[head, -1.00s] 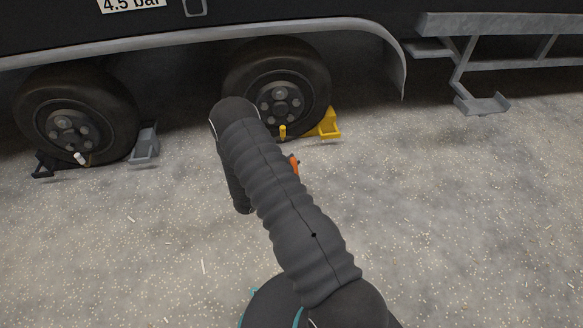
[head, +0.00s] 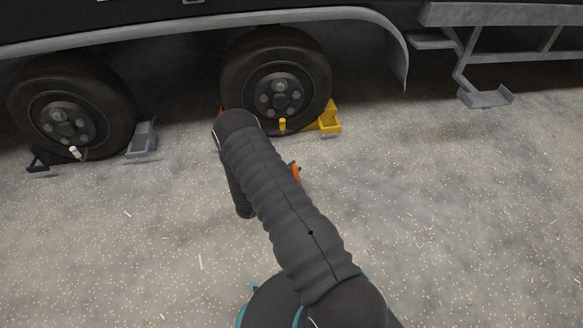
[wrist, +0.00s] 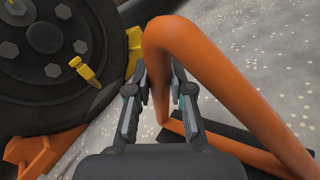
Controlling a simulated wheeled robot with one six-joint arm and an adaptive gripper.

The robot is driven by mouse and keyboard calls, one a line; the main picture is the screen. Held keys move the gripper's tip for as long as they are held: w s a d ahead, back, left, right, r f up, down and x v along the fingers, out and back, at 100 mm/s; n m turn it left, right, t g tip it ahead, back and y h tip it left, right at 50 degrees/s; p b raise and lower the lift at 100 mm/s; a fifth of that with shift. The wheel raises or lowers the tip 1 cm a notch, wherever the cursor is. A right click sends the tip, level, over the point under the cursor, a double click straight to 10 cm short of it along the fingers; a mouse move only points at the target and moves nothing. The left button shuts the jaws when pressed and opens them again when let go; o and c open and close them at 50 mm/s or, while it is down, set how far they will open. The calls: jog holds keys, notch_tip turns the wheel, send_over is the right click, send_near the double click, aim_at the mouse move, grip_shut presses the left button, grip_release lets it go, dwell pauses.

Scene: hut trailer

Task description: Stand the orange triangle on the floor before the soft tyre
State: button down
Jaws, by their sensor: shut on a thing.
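My gripper (wrist: 160,88) is shut on the orange triangle (wrist: 222,78) in the wrist view. The triangle is a frame of thick orange tube with a dark foot (wrist: 222,140) at its base; whether it touches the floor I cannot tell. In the head view my arm hides most of it, and only a small orange piece (head: 296,172) shows. The right-hand tyre (head: 322,82), with a yellow valve cap, is behind my arm's end; it also shows at the left of the wrist view (wrist: 50,112). The left-hand tyre (head: 122,98) has a white cap. Softness is hard to tell.
A yellow chock (head: 329,118) stands right of the right-hand tyre. An orange chock (wrist: 32,152) is on its other side. Grey (head: 142,138) and black (head: 38,158) chocks flank the left-hand tyre. A metal step (head: 486,97) hangs at right. The pale speckled floor (head: 450,220) is open.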

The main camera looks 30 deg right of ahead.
jog(key=shift+f+b, duration=0.55)
jog(key=shift+f, duration=0.2)
dwell(0.4)
jog(key=c, duration=1)
grip_release()
jog(key=shift+o, duration=0.2)
jog(key=shift+a, duration=0.1)
jog(key=v, duration=1.1)
jog(key=shift+s+a, duration=0.25)
jog(key=shift+a, duration=0.1)
